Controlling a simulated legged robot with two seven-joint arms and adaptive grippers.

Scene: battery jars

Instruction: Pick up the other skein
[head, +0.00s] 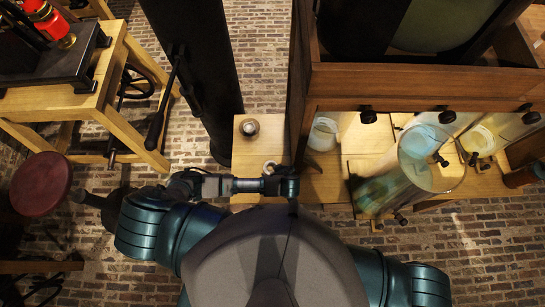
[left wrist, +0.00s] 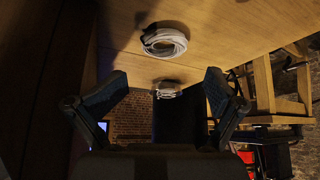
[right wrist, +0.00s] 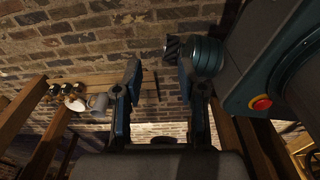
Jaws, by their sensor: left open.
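Two pale, ring-shaped skeins lie on the wooden table top. The nearer skein (head: 270,167) is right beside my left gripper (head: 289,184) in the head view, and looks larger in the left wrist view (left wrist: 164,42). The farther skein (head: 249,127) lies toward the table's back left, and looks smaller in the left wrist view (left wrist: 168,90). My left gripper's fingers are wide apart and hold nothing. My right gripper (right wrist: 160,64) shows only in the right wrist view, with its fingers apart and nothing between them.
A wooden cabinet (head: 425,82) rises right of the skeins. A large glass jar (head: 405,175) and other glassware stand at its front. A dark column (head: 200,70) is left of the table. A red stool (head: 41,183) and a workbench (head: 60,100) are farther left.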

